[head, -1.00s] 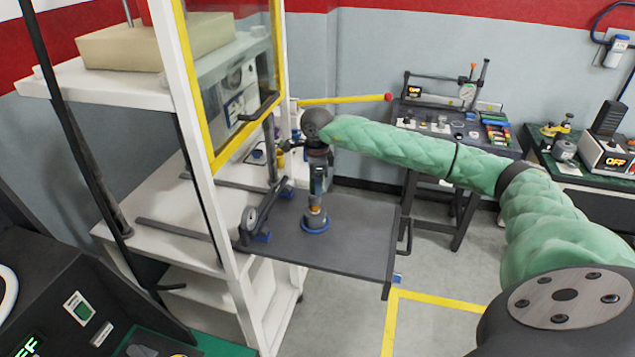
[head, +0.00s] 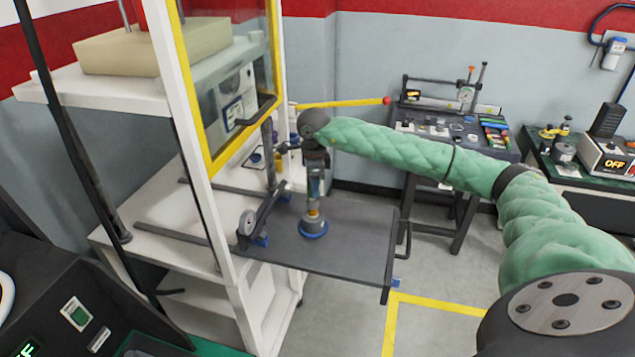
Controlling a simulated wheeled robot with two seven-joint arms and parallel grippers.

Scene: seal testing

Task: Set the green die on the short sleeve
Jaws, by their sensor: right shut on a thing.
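My right gripper (head: 314,196) points down over a dark plate (head: 355,240) that juts out from a white frame. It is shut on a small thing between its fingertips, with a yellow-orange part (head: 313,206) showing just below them. Directly underneath, a short grey cylindrical piece (head: 313,222) stands upright in a blue ring base (head: 314,235) on the plate. I cannot tell whether the held thing touches the grey piece. No green die can be made out, and I cannot tell which piece is the short sleeve. My left gripper is not in view.
The white frame (head: 215,235) with a yellow-edged clear guard (head: 228,80) rises on the left. The plate's right half is bare. A bench (head: 455,135) with instruments stands behind.

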